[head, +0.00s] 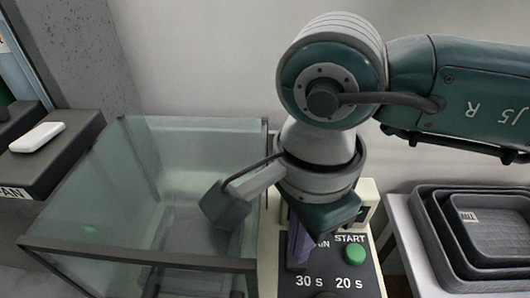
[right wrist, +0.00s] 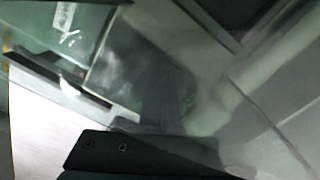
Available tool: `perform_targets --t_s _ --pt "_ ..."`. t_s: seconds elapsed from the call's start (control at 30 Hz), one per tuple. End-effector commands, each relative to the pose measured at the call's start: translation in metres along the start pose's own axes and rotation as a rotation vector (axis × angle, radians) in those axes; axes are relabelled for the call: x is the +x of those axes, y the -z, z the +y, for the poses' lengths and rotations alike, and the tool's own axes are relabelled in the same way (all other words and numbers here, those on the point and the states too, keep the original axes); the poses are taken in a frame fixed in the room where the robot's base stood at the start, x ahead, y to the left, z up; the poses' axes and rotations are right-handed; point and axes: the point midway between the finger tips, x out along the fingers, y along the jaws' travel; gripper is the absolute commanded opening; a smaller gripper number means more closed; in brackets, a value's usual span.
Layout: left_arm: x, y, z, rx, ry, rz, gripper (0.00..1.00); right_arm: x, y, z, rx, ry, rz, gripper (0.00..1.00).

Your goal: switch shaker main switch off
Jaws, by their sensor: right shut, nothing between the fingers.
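The shaker's control panel (head: 331,272) stands at the lower middle of the head view, dark with a cream casing. It carries a green button (head: 355,255) under the label START, and the labels 30 s and 20 s with dark knobs at the bottom edge. A label ending in "IN" is partly covered by my right gripper (head: 298,262). The gripper points down over the panel's left part, shut and empty. The main switch itself is hidden behind it; I cannot tell its position or whether the fingers touch it. My left gripper is not in view.
A glass-walled tank (head: 140,254) with a dark rim stands left of the panel. Stacked grey trays (head: 446,246) lie on the right. A white rocker-like piece (head: 37,137) sits on a dark ledge at far left. The right wrist view is blurred, mostly glass and dark edges.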

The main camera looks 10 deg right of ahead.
Motion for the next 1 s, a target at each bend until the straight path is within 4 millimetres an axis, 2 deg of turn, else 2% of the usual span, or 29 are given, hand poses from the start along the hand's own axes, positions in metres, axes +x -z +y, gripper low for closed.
perform_targets --t_s 1.0 --pt "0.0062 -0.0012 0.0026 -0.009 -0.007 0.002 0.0 0.0067 0.0001 -0.0001 0.0 0.0 0.0 0.0"
